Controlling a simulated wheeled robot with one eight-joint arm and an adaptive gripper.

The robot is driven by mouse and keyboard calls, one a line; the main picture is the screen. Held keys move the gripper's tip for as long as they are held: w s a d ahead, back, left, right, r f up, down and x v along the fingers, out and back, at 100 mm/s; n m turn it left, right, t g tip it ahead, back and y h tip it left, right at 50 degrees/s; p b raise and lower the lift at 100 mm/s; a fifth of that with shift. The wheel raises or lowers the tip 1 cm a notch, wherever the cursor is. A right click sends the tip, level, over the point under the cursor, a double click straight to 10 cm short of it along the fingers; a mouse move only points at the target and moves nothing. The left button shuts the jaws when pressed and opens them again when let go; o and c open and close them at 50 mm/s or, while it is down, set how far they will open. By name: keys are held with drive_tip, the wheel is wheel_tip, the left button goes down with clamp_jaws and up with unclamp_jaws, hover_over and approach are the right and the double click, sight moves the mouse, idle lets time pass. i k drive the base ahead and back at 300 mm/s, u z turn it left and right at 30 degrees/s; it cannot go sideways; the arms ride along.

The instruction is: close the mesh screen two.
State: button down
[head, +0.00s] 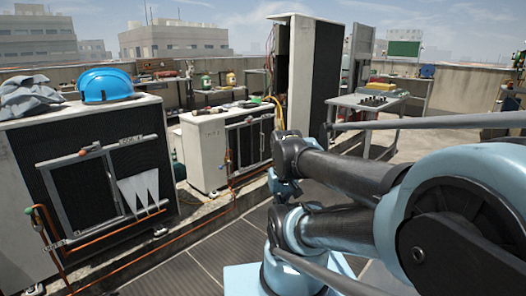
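Two condenser units carry framed dark mesh screens on their fronts. The near left unit has a grey-framed screen (84,190) with a small label on its top bar that I cannot read for sure. The middle unit has a smaller grey-framed screen (247,145), partly cut off by my arm at its right. No number two is legible, so I cannot tell which screen is screen two, nor whether either is fully shut. My arm reaches in from the right across the middle. The fingers of my gripper do not show; the arm's own links hide that area.
A blue hard hat (106,85) and grey cloth (30,96) lie on the left unit. Copper pipes (112,228) run along the low fronts. A tall cabinet (313,75) stands behind my arm, beside a metal table (368,102). Grated floor (190,268) lies open in front.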

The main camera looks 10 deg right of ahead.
sight(258, 158)
drive_tip(key=u, duration=0.05)
drive_tip(key=k, duration=0.3)
drive_tip(key=z, duration=0.35)
drive_tip(key=i, duration=1.1)
drive_tip(key=u, duration=0.45)
drive_tip(key=i, duration=0.6)
drive_tip(key=u, duration=0.4)
